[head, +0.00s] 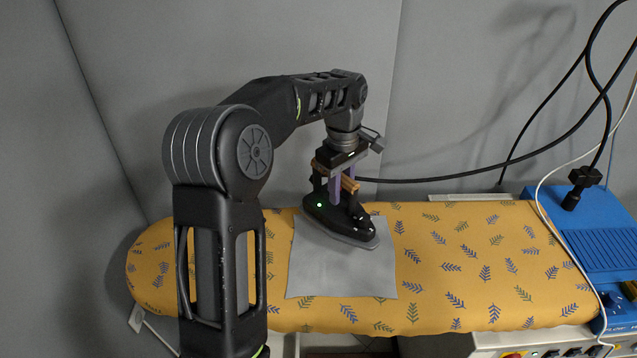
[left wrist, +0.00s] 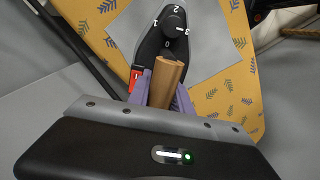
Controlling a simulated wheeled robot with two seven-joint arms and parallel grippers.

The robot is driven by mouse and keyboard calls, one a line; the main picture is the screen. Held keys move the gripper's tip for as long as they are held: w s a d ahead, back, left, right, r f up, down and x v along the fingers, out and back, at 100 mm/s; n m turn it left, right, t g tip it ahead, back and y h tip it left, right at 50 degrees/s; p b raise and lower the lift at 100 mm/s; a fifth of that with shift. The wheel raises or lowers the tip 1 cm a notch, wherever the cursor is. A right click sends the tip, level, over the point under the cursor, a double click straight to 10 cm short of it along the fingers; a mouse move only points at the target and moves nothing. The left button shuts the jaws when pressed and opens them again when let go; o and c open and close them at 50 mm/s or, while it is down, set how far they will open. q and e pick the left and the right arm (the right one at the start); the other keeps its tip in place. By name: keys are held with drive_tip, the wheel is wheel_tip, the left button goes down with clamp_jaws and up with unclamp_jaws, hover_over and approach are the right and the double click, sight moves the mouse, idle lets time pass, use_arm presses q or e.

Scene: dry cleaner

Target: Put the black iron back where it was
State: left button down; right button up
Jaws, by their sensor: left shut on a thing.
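The black iron (head: 340,221) is over the grey cloth (head: 318,272) on the yellow patterned ironing board (head: 470,270) in the head view. I cannot tell whether its sole touches the cloth. My left gripper (head: 346,184) comes down from above and is shut on the iron's wooden handle. In the left wrist view the handle (left wrist: 168,82) lies between the purple fingers (left wrist: 164,95), with the iron's numbered dial (left wrist: 174,22) beyond it. A black cord runs from the iron to the right. My right gripper is not in view.
A blue unit (head: 600,235) with a ribbed top stands at the board's right end, with a black plug-like part (head: 580,187) on it. Cables hang at the right. Grey walls stand close behind. The board's right half is clear.

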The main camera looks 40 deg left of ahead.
use_arm(q)
drive_tip(key=d+m, duration=0.2)
drive_tip(key=d, duration=0.1)
drive_tip(key=w+d+f+m+b, duration=0.1)
drive_tip(key=d+m, duration=0.4)
drive_tip(key=d, duration=0.1)
drive_tip(key=shift+w+f+m, duration=0.25)
drive_tip(key=shift+w+m, duration=0.1)
drive_tip(key=shift+m, duration=0.05)
drive_tip(key=d+f+m+b, duration=0.1)
drive_tip(key=d+m, duration=0.7)
drive_tip(key=d, duration=0.1)
drive_tip(key=shift+s+d+f+m+b, duration=0.15)
drive_tip(key=shift+f+m+b, duration=0.15)
drive_tip(key=shift+b, duration=0.05)
drive_tip(key=shift+d, duration=0.1)
